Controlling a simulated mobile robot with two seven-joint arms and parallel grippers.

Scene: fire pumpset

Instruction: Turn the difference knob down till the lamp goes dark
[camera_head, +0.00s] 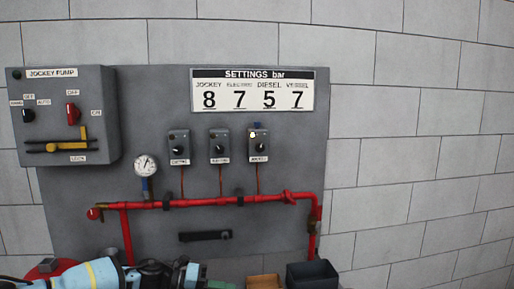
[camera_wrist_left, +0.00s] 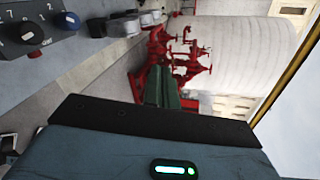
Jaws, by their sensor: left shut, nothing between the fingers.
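Three small grey switch boxes hang on the grey panel in the head view. The right box (camera_head: 258,147) has a black dial, a blue knob (camera_head: 257,125) on its top and a small pale yellow lamp (camera_head: 252,134) that looks lit. In the left wrist view a box face with a black dial (camera_wrist_left: 22,33), a blue knob (camera_wrist_left: 69,20) and a red part (camera_wrist_left: 35,53) shows at the upper left. My left gripper (camera_wrist_left: 163,72) is shut and empty, its dark green fingers apart from that blue knob. My right gripper is not in view.
A red pipe (camera_head: 215,201) runs below the boxes, with a gauge (camera_head: 145,165) at left. The jockey pump box (camera_head: 62,115) juts out at far left. Dark and brown bins (camera_head: 312,275) stand below right. Red pumps (camera_wrist_left: 180,50) show behind my fingers.

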